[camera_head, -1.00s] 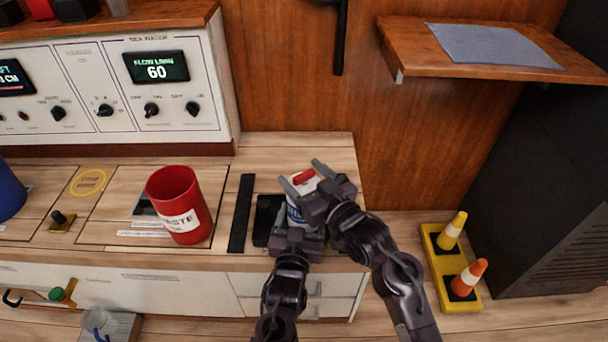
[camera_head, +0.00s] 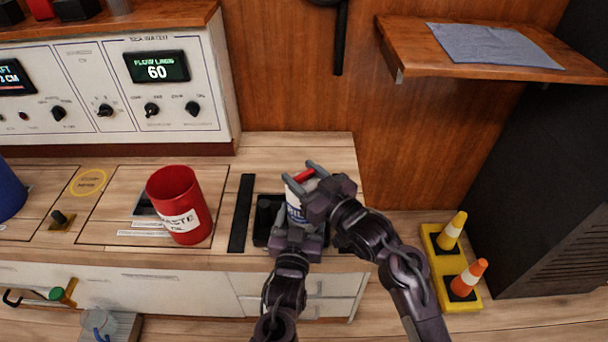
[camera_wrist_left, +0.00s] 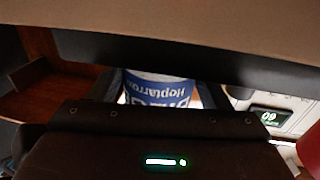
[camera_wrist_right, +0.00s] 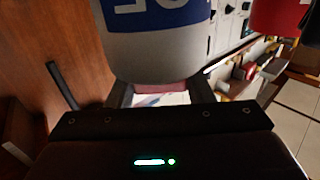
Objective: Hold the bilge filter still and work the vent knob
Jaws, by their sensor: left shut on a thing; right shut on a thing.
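The bilge filter (camera_head: 293,208) is a white canister with a blue label. It stands at the right end of the counter, partly covered by my grippers. Its label shows upside down in the left wrist view (camera_wrist_left: 158,90), and its body fills the top of the right wrist view (camera_wrist_right: 155,45). The vent knob (camera_head: 304,175) is a red bar on top of the filter. My right gripper (camera_head: 305,176) is shut on the knob, one finger on each side. My left gripper (camera_head: 295,222) is shut on the filter's body from the front, lower down; its fingertips are mostly hidden.
A black tray (camera_head: 262,239) with a dark upright cylinder (camera_head: 264,212) is just left of the filter. A black strip (camera_head: 241,213) and a red waste bin (camera_head: 180,205) stand further left. A wooden shelf (camera_head: 410,50) juts out at upper right.

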